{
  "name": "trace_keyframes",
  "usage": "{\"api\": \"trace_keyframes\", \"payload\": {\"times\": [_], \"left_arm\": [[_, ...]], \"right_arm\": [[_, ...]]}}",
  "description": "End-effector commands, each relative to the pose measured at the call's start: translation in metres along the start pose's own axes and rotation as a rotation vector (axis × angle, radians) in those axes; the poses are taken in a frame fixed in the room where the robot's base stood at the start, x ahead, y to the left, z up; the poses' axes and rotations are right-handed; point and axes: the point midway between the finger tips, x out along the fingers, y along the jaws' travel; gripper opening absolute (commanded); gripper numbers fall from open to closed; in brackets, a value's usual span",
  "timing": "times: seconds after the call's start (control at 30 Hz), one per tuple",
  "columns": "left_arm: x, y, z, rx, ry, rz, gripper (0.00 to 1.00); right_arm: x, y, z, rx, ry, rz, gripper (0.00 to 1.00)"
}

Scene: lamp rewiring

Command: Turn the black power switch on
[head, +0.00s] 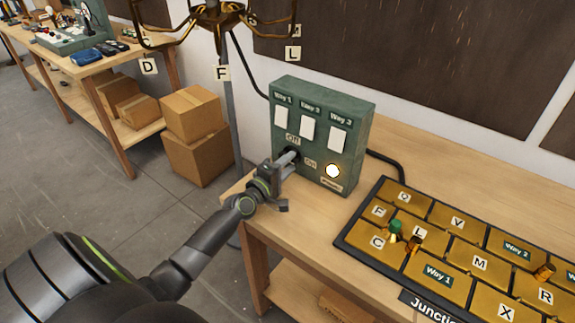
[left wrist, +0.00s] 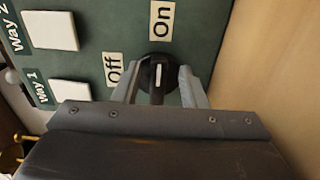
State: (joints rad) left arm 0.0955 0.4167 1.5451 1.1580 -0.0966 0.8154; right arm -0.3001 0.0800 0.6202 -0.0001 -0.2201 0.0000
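The black power switch (left wrist: 158,72) is a round knob with a white mark on the green control box (head: 318,130). In the left wrist view its mark points up toward the "On" label (left wrist: 162,20); the "Off" label (left wrist: 113,70) is to its left. My left gripper (left wrist: 160,82) is open, with one finger on each side of the knob and gaps beside its narrow handle. In the head view my left gripper (head: 287,160) is at the box's front, partly covering the knob (head: 292,154). The round lamp (head: 333,171) on the box glows. My right gripper is out of view.
Three white rocker switches, including Way 1 (head: 281,116), sit above the knob. A black-edged junction tray (head: 345,240) with brass plates lies right on the workbench (head: 262,215). A brass lamp frame (head: 212,17) hangs above. Cardboard boxes (head: 193,115) stand at the left.

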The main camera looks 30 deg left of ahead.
Motion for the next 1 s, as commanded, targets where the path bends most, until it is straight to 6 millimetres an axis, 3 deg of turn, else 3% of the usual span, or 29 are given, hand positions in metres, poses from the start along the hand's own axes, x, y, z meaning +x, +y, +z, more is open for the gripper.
{"api": "trace_keyframes", "payload": {"times": [0.2,0.37,1.0], "left_arm": [[-0.002,0.001,0.0,-0.001,0.0,0.001,0.38],[-0.018,0.0,0.0,-0.001,0.001,0.0,0.38],[-0.146,-0.002,0.0,0.001,0.0,-0.002,0.38]], "right_arm": [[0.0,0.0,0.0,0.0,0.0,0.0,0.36],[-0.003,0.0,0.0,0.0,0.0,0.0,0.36],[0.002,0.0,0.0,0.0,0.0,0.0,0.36]]}}
